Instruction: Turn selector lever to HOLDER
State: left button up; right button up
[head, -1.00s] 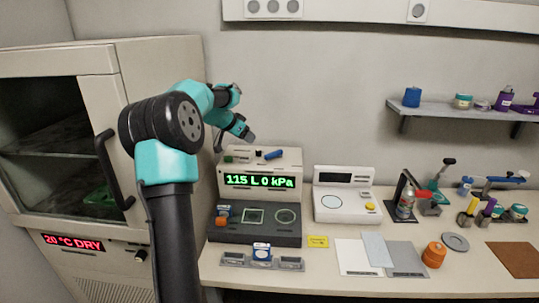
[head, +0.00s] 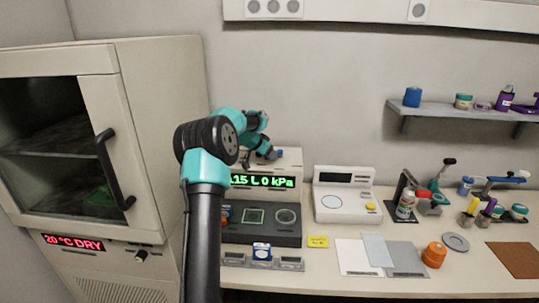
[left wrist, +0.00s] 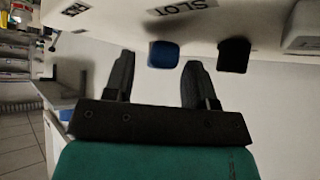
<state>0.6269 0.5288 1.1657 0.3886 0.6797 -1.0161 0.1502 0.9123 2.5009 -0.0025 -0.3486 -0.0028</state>
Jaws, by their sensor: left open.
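The classifier console (head: 291,163) has a green display, partly covered by my left arm, ending in "15 L 0 kPa". A blue lever (head: 279,153) lies on its top. In the left wrist view the rounded blue lever end (left wrist: 163,54) shows between and just beyond the fingertips, apart from both. My right gripper is not in view.
A black knob (left wrist: 235,54) stands to the right of the blue lever in the left wrist view. A drying cabinet (head: 165,150) stands at the left. A white balance-like device (head: 344,205) stands right of the console.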

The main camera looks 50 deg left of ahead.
pick_arm(q)
jog(key=shift+w+f, duration=0.35)
grip_shut()
dwell(0.3)
